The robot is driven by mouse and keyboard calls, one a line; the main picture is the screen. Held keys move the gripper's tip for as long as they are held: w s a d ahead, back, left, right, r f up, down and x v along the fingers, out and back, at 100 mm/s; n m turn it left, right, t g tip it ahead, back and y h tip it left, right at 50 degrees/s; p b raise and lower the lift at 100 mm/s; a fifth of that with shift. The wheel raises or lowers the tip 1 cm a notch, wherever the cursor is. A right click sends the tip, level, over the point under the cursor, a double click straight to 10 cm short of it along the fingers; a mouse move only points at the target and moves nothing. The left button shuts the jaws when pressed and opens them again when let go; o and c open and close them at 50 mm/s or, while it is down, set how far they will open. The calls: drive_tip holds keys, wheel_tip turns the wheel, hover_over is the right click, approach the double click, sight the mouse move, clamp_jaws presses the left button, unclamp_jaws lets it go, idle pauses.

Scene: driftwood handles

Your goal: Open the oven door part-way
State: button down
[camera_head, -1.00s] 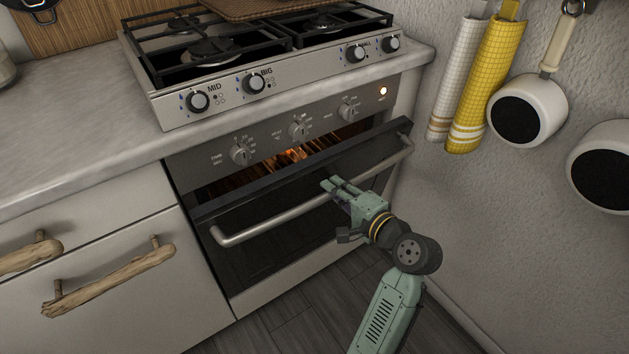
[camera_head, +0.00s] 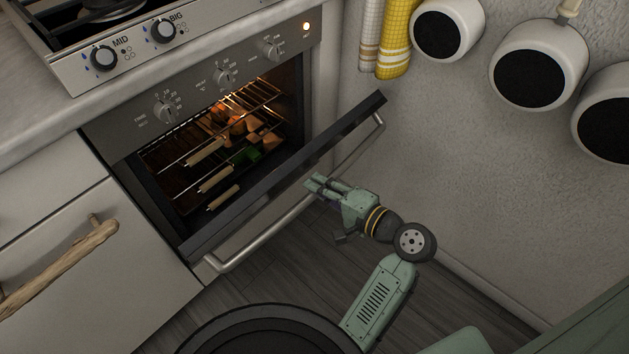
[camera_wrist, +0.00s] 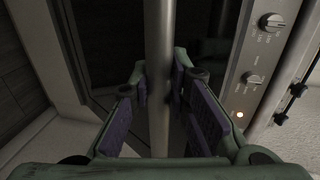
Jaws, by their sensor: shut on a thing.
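The oven door (camera_head: 284,176) is tilted open part-way, hinged at the bottom. Its metal bar handle (camera_head: 240,252) runs across the door's outer face. My gripper (camera_head: 314,184) is at the handle, right of the door's middle. In the wrist view the handle (camera_wrist: 158,40) runs upright between the purple-padded fingers of my gripper (camera_wrist: 160,84), which are shut around it. The oven cavity (camera_head: 165,155) is lit and shows racks with skewered food (camera_head: 240,130) inside.
The oven's control panel (camera_head: 195,85) with knobs is above the opening, below the stovetop (camera_head: 90,75). A wall with hanging pots (camera_head: 540,62) and towels (camera_head: 397,40) is on the right. A drawer front with a driftwood handle (camera_head: 60,262) is at left. Dark floor (camera_head: 265,272) lies below the door.

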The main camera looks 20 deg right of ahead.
drive_tip(key=shift+f, duration=0.1)
drive_tip(key=c, duration=1.5)
unclamp_jaws()
drive_tip(key=shift+s+d, duration=0.1)
drive_tip(key=v, duration=1.1)
drive_tip(key=shift+s+d, duration=0.1)
drive_tip(key=shift+s, duration=0.25)
drive_tip(key=shift+r, duration=0.2)
